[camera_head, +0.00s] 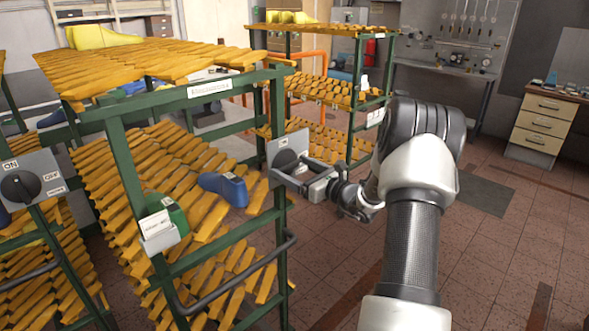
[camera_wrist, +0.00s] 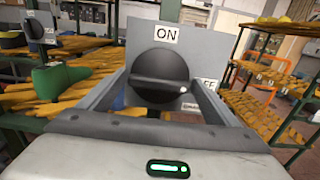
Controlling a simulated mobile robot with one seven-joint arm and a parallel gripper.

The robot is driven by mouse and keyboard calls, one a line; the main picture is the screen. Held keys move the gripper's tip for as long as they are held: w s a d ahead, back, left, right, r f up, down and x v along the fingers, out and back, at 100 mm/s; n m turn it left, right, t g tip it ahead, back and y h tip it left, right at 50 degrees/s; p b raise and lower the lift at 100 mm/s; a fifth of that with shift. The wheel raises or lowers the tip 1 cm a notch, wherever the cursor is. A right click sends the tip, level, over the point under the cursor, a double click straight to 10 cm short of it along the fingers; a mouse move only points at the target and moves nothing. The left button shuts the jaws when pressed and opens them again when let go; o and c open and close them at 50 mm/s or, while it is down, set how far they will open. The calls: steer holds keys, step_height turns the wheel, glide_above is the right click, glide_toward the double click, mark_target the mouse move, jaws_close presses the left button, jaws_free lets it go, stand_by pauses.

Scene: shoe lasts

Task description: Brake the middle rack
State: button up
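The middle rack (camera_head: 118,150) is a green frame with slatted yellow shelves. A grey switch plate (camera_head: 290,143) with a black round knob (camera_head: 284,158) sits at its right post. In the wrist view the knob (camera_wrist: 158,68) faces me; its bar lies nearly level, with a white dot at the right end, towards the partly hidden OFF label (camera_wrist: 209,82). The ON label (camera_wrist: 166,34) is above. My gripper (camera_head: 299,171) is open in front of the plate, its fingers left and right of the knob. I cannot tell whether they touch it.
A blue shoe last (camera_head: 224,188) and a green one (camera_head: 170,215) lie on the middle rack's shelf. A left rack has its own knob (camera_head: 20,186). Another rack (camera_head: 335,90) stands behind. A bar handle (camera_head: 240,280) juts out below my gripper. The floor at right is clear.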

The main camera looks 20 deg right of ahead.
steer(key=c, duration=0.6)
